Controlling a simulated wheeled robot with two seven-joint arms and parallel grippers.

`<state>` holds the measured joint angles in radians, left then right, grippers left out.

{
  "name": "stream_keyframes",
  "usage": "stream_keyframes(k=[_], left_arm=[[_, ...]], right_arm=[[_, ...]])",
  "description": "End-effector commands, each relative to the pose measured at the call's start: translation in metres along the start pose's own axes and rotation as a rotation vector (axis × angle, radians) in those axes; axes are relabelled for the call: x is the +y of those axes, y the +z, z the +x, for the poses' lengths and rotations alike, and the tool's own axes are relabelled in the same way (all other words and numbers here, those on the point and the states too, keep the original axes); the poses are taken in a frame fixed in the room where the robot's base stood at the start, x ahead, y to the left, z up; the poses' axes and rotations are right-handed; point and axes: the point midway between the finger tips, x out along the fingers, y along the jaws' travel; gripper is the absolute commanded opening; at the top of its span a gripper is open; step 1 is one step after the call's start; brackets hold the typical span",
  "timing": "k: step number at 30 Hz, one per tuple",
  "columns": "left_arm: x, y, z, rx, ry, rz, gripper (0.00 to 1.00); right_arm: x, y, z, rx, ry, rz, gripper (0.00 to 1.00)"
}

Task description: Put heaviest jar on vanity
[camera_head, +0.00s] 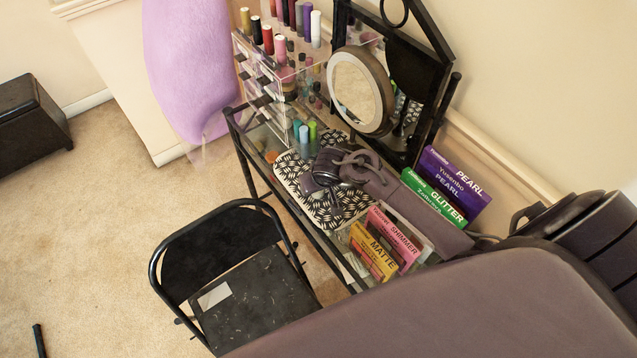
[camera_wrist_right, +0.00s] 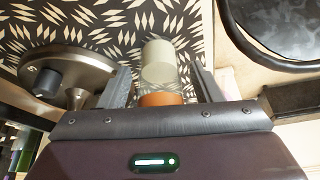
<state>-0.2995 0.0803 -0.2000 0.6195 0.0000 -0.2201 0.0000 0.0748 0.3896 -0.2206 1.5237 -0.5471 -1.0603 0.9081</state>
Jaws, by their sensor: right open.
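The vanity is a black-framed table with a glass top (camera_head: 262,141) and a black-and-white patterned mat (camera_head: 297,176). My right gripper (camera_head: 326,166) is low over the mat, its fingers hard to make out in the head view. In the right wrist view the gripper (camera_wrist_right: 162,88) is open. A small jar with a pale grey cylindrical part (camera_wrist_right: 158,62) and an orange part (camera_wrist_right: 160,99) shows between its fingers. I cannot tell whether the fingers touch it. No weight label is readable. My left gripper is out of view.
Several small bottles (camera_head: 305,138) stand near a clear cosmetics organiser (camera_head: 285,82). A round mirror (camera_head: 357,92) stands behind. Labelled boxes, including MATTE (camera_head: 374,251) and GLITTER (camera_head: 434,197), flank my right arm. A black folding chair (camera_head: 243,302) stands in front. A grey disc with a knob (camera_wrist_right: 70,76) is beside the gripper.

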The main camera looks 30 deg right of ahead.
Motion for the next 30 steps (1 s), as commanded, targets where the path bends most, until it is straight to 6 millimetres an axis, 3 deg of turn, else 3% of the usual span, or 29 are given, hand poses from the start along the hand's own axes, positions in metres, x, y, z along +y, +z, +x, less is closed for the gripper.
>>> stream_keyframes(k=[5,18,24,30], left_arm=[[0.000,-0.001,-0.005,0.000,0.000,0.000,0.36],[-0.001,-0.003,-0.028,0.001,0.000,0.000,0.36],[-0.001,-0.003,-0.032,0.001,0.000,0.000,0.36],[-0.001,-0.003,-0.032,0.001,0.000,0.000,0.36]], right_arm=[[-0.001,-0.002,-0.017,0.001,-0.003,0.002,0.59],[-0.002,-0.003,-0.106,0.001,-0.004,0.003,0.59],[-0.001,-0.001,-0.122,0.000,-0.002,0.001,0.59],[0.000,-0.001,-0.123,0.000,0.000,0.000,0.59]])
